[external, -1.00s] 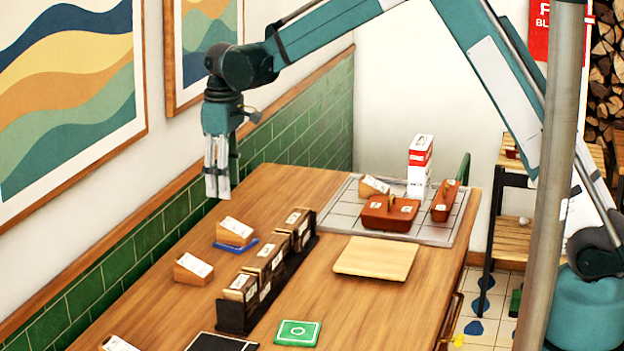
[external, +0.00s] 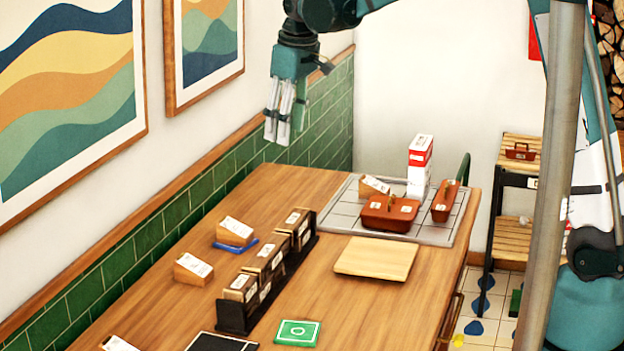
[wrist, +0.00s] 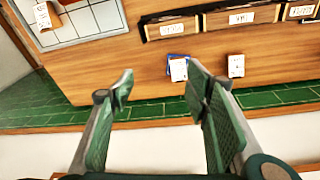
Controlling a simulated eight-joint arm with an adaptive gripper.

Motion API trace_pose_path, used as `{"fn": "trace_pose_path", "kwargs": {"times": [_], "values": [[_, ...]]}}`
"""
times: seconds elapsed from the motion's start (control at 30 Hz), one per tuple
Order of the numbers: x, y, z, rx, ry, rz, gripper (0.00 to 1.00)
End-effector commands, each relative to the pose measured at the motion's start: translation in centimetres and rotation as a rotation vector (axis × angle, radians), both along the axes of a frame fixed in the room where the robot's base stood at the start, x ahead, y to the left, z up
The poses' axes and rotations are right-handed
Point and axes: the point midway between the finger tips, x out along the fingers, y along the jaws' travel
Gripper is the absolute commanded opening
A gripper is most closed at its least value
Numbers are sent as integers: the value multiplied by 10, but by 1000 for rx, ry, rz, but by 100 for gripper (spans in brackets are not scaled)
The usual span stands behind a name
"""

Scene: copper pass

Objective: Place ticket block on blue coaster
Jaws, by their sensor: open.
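A wooden ticket block (external: 234,231) with a white label sits on the blue coaster (external: 240,247), left of the dark rack. The same block (wrist: 179,69) and the blue coaster's edge (wrist: 172,57) show in the wrist view. A similar block (external: 193,269) stands on bare wood nearer the camera; it also shows in the wrist view (wrist: 236,66). Another lies at the front left edge (external: 118,343), and another on the grey tiled tray (external: 374,186). My gripper (external: 277,142) is open and empty, high above the table near the green wall tiles.
A dark rack (external: 235,318) holds several labelled blocks. The grey tray (external: 343,215) carries brown lidded boxes (external: 389,213) and a red-white carton (external: 420,165). A wooden board (external: 376,258), green coaster (external: 298,333) and black mat (external: 221,342) lie on the table. The far-left table area is clear.

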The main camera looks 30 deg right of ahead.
Motion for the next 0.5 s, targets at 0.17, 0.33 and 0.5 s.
{"fn": "trace_pose_path", "kwargs": {"times": [0.17,0.33,0.5], "values": [[-28,-27,23,13,-32,-45,47],[-54,-51,42,26,-63,-87,47],[-82,-73,57,39,-94,-127,47]]}}
